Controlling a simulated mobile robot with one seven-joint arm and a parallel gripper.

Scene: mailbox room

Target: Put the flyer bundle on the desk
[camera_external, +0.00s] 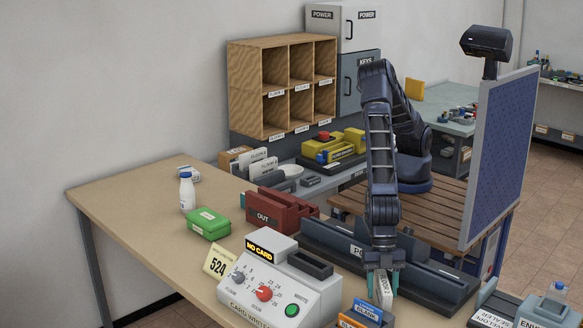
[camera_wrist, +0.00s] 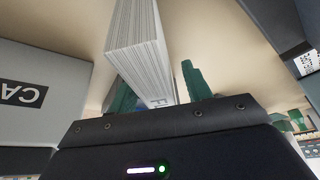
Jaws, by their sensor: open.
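A white bundle of stacked sheets (camera_external: 385,291) stands upright at the near right of the tan desk (camera_external: 130,215), with a label that starts "FL". It also shows in the wrist view as layered white sheets (camera_wrist: 137,40). My gripper (camera_external: 382,277) points down over it, with green fingers on either side. In the wrist view my gripper (camera_wrist: 160,88) is open, and a gap shows beside the right finger. The bundle's lower end is partly hidden, so I cannot tell whether it touches the desk.
A dark tray (camera_external: 440,280) lies just behind my gripper. A card writer (camera_external: 270,290) stands to the left, and blue and orange card blocks (camera_external: 368,311) are in front. A red OUT tray (camera_external: 275,207) and a green box (camera_external: 208,224) sit further back.

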